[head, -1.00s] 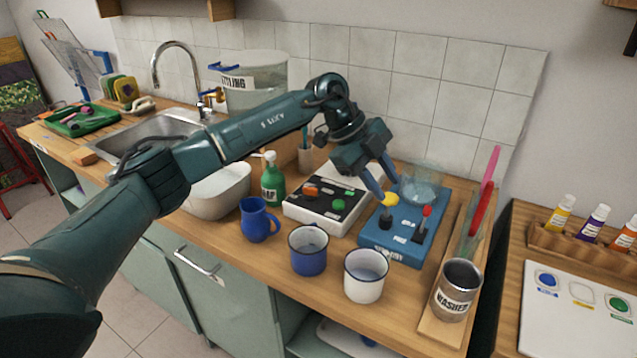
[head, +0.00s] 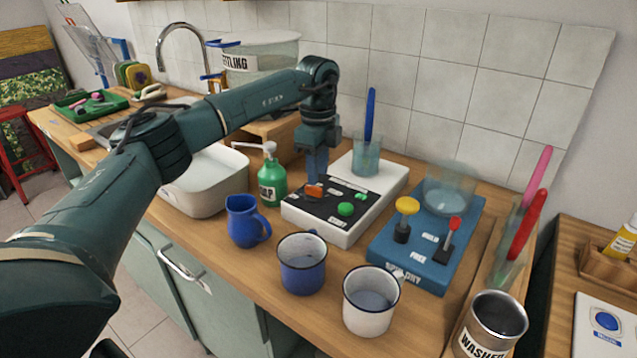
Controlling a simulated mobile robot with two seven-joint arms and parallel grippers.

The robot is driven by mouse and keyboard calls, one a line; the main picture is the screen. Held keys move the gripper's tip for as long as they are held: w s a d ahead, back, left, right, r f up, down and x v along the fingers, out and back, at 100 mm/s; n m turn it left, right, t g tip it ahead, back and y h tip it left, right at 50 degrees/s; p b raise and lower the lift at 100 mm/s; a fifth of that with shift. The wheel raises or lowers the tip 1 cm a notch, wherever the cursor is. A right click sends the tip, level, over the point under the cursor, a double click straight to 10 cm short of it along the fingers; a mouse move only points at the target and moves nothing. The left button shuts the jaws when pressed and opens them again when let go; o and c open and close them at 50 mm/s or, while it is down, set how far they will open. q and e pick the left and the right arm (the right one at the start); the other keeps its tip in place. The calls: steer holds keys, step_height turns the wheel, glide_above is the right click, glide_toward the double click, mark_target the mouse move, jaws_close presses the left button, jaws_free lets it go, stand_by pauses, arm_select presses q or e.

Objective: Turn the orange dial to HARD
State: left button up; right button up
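The orange dial (head: 314,192) sits at the back left of the black panel (head: 325,208) on a white box (head: 395,188). A green knob (head: 346,209) is on the same panel, to the right and nearer. Small pale labels lie around the dial, too small to read, so I cannot tell which mark it points to. My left gripper (head: 316,180) points down with its fingertips right at the dial, hiding its back side. I cannot tell whether the fingers touch it or how far apart they are. My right gripper is not in view.
A glass beaker (head: 366,158) with a blue stick stands behind the panel. A green soap bottle (head: 271,178) and blue jug (head: 246,222) are to the left. A blue box (head: 400,262) with a yellow knob (head: 407,205) is at right. Two mugs (head: 302,270) (head: 370,308) stand in front.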

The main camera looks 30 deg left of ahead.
mark_target(318, 188)
arm_select(q)
steer(key=shift+f, duration=2.15)
steer(key=shift+c, duration=0.2)
jaws_close()
